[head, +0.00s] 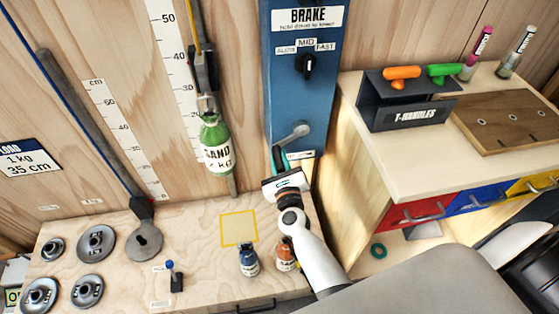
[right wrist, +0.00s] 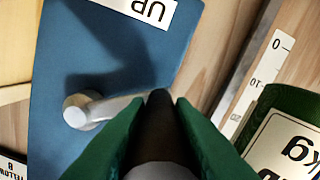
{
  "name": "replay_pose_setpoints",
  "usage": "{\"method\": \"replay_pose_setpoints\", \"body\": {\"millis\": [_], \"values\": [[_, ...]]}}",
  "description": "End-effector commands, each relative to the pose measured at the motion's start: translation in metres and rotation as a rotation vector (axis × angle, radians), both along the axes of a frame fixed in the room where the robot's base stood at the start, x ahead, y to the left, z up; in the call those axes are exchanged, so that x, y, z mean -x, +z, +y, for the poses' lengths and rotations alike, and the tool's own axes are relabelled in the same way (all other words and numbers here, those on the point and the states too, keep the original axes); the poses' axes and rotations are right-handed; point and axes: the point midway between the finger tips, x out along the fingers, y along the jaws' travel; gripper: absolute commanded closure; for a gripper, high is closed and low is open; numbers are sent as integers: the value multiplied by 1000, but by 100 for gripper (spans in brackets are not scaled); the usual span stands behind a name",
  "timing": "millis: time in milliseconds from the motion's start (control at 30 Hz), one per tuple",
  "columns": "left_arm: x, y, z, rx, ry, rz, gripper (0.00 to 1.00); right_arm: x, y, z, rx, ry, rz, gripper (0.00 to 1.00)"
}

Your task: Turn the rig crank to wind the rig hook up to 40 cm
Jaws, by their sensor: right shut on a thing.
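The rig crank (head: 295,134) is a light grey arm low on the blue rig panel (head: 302,95). In the right wrist view, the crank arm (right wrist: 105,107) runs from its round hub to a dark handle (right wrist: 160,125). My right gripper (head: 279,160) has its green fingers closed around this handle; it also shows in the right wrist view (right wrist: 158,110). The rig hook (head: 207,103) hangs from the dark block on the yellow line and holds a green sand bag (head: 216,150). The hook is beside the scale (head: 175,55), a little below its 30 mark. My left gripper is out of view.
A brake knob (head: 306,65) is above the crank. Blue and brown bottles (head: 249,260) stand on the bench near my right arm. Metal weights (head: 95,243) lie at the left. A T-handle holder (head: 405,103) stands on the right cabinet.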

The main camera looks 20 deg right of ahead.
Motion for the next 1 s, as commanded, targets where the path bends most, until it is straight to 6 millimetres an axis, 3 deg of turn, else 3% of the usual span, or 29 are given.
{"method": "replay_pose_setpoints", "body": {"millis": [300, 500, 533, 633, 1000], "values": [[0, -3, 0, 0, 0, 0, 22, -2, 15, 8, -175, 0, -45, 100], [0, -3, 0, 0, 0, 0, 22, -3, 17, 8, -172, 1, -47, 100], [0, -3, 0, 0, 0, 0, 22, -3, 17, 8, -172, 1, -47, 75], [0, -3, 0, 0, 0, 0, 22, -3, 16, 8, -171, 1, -46, 59], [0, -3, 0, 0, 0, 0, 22, 3, 14, 8, -171, 0, -42, 57]]}}
